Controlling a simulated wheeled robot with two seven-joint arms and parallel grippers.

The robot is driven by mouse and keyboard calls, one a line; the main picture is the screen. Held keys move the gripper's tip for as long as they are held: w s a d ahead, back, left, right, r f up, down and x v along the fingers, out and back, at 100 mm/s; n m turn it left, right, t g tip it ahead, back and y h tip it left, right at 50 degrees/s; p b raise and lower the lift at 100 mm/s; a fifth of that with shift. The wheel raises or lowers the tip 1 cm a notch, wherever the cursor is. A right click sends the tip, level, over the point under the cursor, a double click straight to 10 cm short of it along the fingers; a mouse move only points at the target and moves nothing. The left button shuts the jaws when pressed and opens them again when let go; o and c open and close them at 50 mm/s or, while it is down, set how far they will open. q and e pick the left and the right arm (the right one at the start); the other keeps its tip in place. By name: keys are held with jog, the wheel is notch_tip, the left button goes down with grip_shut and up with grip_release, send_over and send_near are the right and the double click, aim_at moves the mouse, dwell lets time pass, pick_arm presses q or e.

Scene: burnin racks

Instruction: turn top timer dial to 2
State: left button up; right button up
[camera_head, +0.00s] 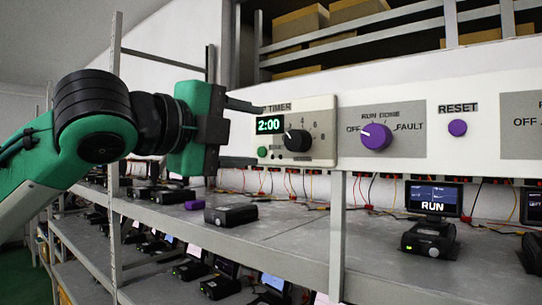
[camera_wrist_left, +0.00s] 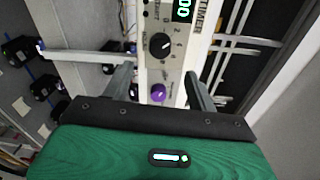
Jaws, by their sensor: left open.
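The timer panel (camera_head: 320,117) is on the white strip above the shelf. Its green display (camera_head: 269,125) reads 2:00. The black timer dial (camera_head: 296,140) sits right of the display, among printed numbers; its small pointer mark looks turned to the upper left. The dial also shows in the left wrist view (camera_wrist_left: 162,45), beyond and above the fingertips. My left gripper (camera_wrist_left: 160,84) is open and empty. In the head view it is left of the timer panel, with one finger reaching near the panel's top edge. I see no contact with the dial. My right gripper is not in view.
Right of the timer are a purple selector knob (camera_head: 376,136) and a purple RESET button (camera_head: 457,127). Below, the grey shelf (camera_head: 290,240) holds small black devices, one with a RUN screen (camera_head: 433,199). A metal post (camera_head: 337,235) stands below the panel. Boxes fill the rack above.

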pick_arm(q)
jog(key=shift+b+v, duration=0.55)
jog(key=shift+v, duration=1.4)
